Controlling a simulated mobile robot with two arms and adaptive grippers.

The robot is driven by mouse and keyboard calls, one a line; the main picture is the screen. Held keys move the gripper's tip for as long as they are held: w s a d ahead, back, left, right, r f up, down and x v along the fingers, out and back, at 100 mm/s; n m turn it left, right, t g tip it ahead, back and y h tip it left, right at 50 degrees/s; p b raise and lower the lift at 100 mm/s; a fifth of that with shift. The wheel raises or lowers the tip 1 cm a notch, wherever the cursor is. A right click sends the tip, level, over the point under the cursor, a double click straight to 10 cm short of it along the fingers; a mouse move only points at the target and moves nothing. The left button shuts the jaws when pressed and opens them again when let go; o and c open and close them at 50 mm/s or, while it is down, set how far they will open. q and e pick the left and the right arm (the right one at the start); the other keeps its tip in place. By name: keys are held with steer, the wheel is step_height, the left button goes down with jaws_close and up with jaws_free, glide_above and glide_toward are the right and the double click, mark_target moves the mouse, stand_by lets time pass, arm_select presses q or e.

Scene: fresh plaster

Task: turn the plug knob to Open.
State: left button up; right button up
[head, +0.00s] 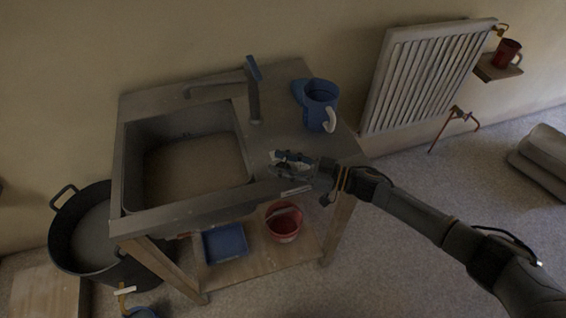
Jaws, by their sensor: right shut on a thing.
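My right gripper (290,164) comes in from the right and is at the sink unit's deck, just right of the basin near the front edge. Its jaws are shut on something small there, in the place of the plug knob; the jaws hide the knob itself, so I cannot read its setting. A pale label strip (297,191) shows just below the gripper at the front edge, too small to read. The sink (184,216) has a basin (195,160) with a dull brownish, level surface in it. My left gripper is out of view.
A blue jug (318,98) stands behind the gripper, near the tap (254,95). A blue tub (226,243) and a red bucket (284,224) are on the lower shelf. A black tub (88,238) stands left; a radiator (425,75) hangs right. The floor at right is mostly clear.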

steer(key=o, duration=1.2)
steer(key=v, duration=1.2)
